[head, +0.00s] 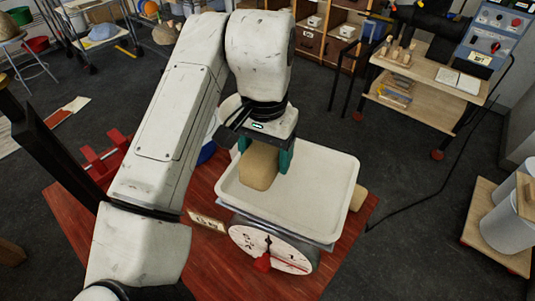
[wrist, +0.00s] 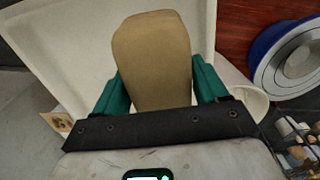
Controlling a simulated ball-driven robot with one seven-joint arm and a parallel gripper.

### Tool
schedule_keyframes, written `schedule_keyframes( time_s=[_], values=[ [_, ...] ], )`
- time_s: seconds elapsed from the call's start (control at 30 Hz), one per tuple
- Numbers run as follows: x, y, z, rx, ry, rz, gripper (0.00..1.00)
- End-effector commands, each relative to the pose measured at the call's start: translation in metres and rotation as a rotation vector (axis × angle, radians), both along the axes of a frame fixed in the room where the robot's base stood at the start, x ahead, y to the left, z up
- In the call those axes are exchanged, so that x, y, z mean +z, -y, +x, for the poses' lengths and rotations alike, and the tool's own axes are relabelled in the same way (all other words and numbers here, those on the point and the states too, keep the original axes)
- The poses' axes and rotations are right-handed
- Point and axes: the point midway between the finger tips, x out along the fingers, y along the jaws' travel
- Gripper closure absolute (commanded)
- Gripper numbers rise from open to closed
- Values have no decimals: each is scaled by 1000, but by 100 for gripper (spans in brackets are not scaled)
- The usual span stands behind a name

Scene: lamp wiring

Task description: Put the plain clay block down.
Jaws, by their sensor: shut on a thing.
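The plain clay block (head: 259,167) is tan with rounded edges and shows over the white scale pan (head: 318,192) in the head view. My gripper (head: 265,159) is shut on it, with one teal finger on each side. In the wrist view the clay block (wrist: 152,58) stands out between the teal fingers of my gripper (wrist: 155,85). The white pan (wrist: 75,40) lies behind it there. I cannot tell whether the block's underside touches the pan.
The scale's dial (head: 270,248) faces front on a red table (head: 205,265). Another tan block (head: 358,197) sits partly hidden behind the pan's right side. A small card (head: 207,222) lies left of the dial. The pan's right part is empty.

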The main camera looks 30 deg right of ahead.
Motion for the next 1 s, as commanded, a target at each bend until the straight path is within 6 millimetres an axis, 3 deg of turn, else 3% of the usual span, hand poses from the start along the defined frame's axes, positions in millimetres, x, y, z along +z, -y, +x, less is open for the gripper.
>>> schedule_keyframes(
  time_s=[0.03,0.2,0.67,0.7,0.8,1.0],
  values=[
    [-10,0,0,0,2,0,100],
    [-23,-1,0,2,3,1,100],
    [-25,0,0,1,3,-1,100],
    [-26,0,0,1,1,1,26],
    [-26,0,0,1,1,1,17],
    [-26,0,0,1,1,1,17]
  ],
)
